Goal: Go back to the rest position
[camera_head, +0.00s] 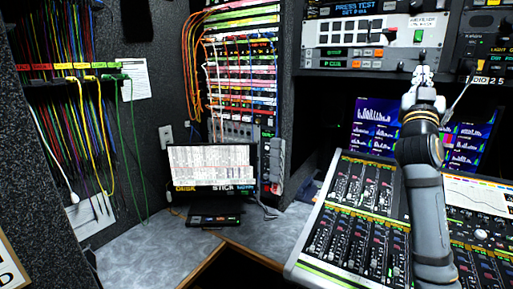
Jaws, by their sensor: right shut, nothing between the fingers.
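My right gripper (421,62) is at the upper right, at the end of my grey right arm, which comes up from the bottom right. It is shut and empty. My left gripper is not in view.
A mixing console (330,222) with many faders lies under my right arm. Behind it stands a dark screen (375,125) with blue graphs. A small monitor (212,165) stands on the grey counter (145,255). Coloured cables (70,115) hang at left.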

